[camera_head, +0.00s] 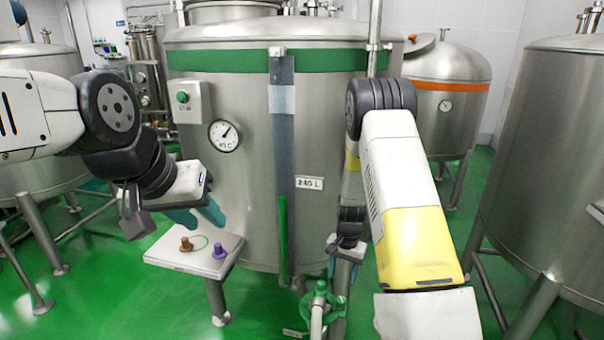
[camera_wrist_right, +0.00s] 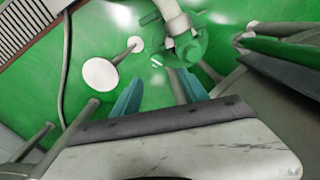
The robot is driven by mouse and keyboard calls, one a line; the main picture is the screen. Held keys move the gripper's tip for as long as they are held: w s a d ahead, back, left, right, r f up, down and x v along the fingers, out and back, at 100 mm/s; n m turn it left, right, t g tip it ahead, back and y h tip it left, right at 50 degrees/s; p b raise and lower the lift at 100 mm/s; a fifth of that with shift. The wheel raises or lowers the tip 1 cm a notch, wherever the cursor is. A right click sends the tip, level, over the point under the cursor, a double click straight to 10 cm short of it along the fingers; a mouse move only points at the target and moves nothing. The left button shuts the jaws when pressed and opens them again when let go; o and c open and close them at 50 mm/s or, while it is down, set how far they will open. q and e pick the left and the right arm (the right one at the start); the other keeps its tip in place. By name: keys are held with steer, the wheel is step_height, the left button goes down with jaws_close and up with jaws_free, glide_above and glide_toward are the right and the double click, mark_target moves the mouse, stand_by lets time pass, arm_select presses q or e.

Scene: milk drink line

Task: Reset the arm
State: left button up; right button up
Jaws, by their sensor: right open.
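My right arm reaches in from the right in the head view, in front of the large steel tank (camera_head: 245,110). Its gripper (camera_head: 342,271) hangs low, just right of a green valve (camera_head: 319,299) with a pale pipe or hose. In the right wrist view, the right gripper (camera_wrist_right: 158,95) has its teal fingers apart with nothing between them; the green valve (camera_wrist_right: 186,48) shows beyond them. My left gripper (camera_head: 197,216) is at the left, above a small white stand (camera_head: 175,257). Its teal fingers are apart and hold nothing visible.
A brown peg (camera_head: 186,244) and a purple peg (camera_head: 219,251) stand on the small stand. The tank carries a gauge (camera_head: 225,135), a switch box (camera_head: 189,101) and a level strip. Another steel tank (camera_head: 545,170) stands at the right. Green floor shows between the tank legs.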

steer(key=s+a+r+n+t+y, duration=0.1)
steer(key=s+r, duration=0.2)
steer(key=r, duration=1)
steer(key=s+a+r+n+t+y, duration=0.1)
steer(key=s+r+t, duration=0.15)
steer(key=r, duration=1.05)
steer(key=s+r+n+t, duration=0.1)
steer(key=s+r+n, duration=0.1)
steer(key=s+r, duration=0.4)
steer(key=s+r+n+t, duration=0.1)
steer(key=s+r+n, duration=0.1)
steer(key=s+r, duration=0.5)
steer(key=s, duration=0.6)
steer(key=shift+t, duration=0.25)
